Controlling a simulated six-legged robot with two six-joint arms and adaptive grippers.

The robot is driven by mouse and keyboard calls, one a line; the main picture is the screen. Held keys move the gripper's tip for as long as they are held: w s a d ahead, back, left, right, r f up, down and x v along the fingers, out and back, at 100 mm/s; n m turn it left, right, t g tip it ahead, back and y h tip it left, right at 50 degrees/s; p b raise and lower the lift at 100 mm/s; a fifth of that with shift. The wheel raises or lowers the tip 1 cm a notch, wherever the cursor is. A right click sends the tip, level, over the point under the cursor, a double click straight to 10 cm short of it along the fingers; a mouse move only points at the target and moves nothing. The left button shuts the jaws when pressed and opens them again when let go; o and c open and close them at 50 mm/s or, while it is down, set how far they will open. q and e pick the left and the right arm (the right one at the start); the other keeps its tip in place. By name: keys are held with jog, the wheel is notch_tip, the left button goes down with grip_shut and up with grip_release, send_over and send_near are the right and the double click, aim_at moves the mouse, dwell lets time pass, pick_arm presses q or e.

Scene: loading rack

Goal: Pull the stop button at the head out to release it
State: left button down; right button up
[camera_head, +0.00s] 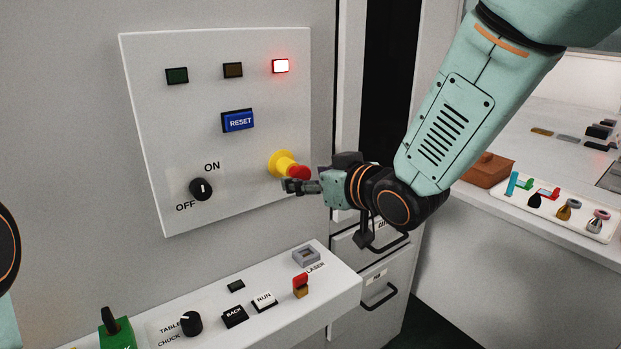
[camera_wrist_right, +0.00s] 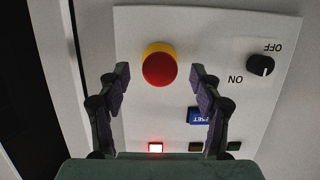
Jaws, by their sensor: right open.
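The stop button is a red mushroom head (camera_head: 299,173) on a yellow base (camera_head: 281,163), at the lower right of the white control panel (camera_head: 140,90). In the right wrist view my right gripper (camera_wrist_right: 160,78) is open and empty, one finger on each side of the button. I cannot tell whether they touch it.
The panel has a lit red lamp (camera_head: 280,66), a blue RESET button (camera_head: 238,121) and a black ON/OFF knob (camera_head: 201,189). A console ledge (camera_head: 215,285) with switches juts out below. A tray of tools (camera_head: 590,225) and brown box (camera_head: 488,170) stand at right.

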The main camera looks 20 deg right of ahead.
jog(key=shift+s+d+r+m, duration=0.65)
jog(key=shift+s+d, duration=1.05)
jog(key=shift+s, duration=1.6)
jog(key=s+d+f+m+g+h+b, duration=0.15)
jog(key=s+f, duration=0.25)
jog(key=f, duration=0.6)
jog(key=s+d+f+m+g+h+b, duration=0.1)
jog(key=s+f+g, duration=0.2)
jog(key=f, duration=0.7)
jog(key=s+d+f+m+g+h+b, duration=0.1)
jog(key=s+f+g+h+b, duration=0.2)
jog(key=f, duration=0.7)
jog(key=s+f+g+b, duration=0.1)
jog(key=s+f+g, duration=0.2)
jog(key=s+f, duration=0.6)
jog(key=s+f+g+b, duration=0.1)
jog(key=s+f+g, duration=0.2)
jog(key=s+f, duration=0.6)
jog(key=s, duration=0.5)
jog(key=shift+s+d+f+b, duration=0.15)
jog(key=shift+s+f+b, duration=0.05)
jog(key=shift+s+b, duration=0.1)
jog(key=shift+w+y, duration=0.15)
jog(key=shift+y, duration=0.1)
